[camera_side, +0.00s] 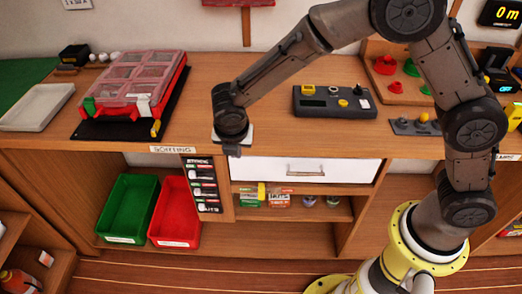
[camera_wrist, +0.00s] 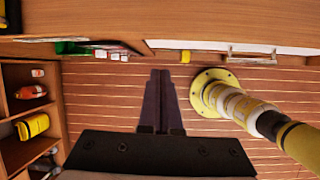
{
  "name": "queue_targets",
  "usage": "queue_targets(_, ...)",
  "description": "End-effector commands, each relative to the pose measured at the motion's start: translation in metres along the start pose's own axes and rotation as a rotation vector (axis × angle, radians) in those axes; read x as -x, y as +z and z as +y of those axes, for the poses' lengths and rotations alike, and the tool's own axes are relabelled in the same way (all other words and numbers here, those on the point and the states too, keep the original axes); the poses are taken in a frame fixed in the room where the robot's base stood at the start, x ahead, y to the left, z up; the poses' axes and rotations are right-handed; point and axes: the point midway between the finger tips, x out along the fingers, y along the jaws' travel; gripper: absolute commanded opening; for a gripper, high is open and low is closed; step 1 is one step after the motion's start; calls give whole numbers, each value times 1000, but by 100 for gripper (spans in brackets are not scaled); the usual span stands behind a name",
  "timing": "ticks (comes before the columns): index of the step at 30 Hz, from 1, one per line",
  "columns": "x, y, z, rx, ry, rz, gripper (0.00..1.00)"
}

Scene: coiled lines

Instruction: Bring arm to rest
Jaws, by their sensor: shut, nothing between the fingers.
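My gripper (camera_side: 232,149) hangs at the front edge of the wooden workbench, just left of the white drawer (camera_side: 300,169). In the wrist view my gripper (camera_wrist: 161,73) has its two dark fingers together, shut with nothing between them. It points down toward the wooden floor. In the side view the fingers are small and partly hidden by my wrist. My arm reaches from the yellow base at lower right, up and over to the left.
On the bench stand a red sorting case (camera_side: 130,85), a white tray (camera_side: 37,107) and a dark control box (camera_side: 333,103). Below are a green bin (camera_side: 128,207), a red bin (camera_side: 174,212) and a shelf of small goods. Another shelf (camera_wrist: 30,75) shows at left. Open floor lies below my gripper.

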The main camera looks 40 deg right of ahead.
Motion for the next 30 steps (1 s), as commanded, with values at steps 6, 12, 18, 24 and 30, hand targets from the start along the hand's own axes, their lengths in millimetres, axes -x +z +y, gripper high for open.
queue_targets(6, 80, 88, -43, -268, 114, -25, 0)
queue_targets(12, 141, 128, -115, -638, 182, -10, 0)
queue_targets(18, 186, 130, -194, -1074, 243, 41, 0)
queue_targets(24, 208, 101, -261, -1529, 279, 136, 0)
queue_targets(30, 206, 54, -301, -1966, 239, 275, 0)
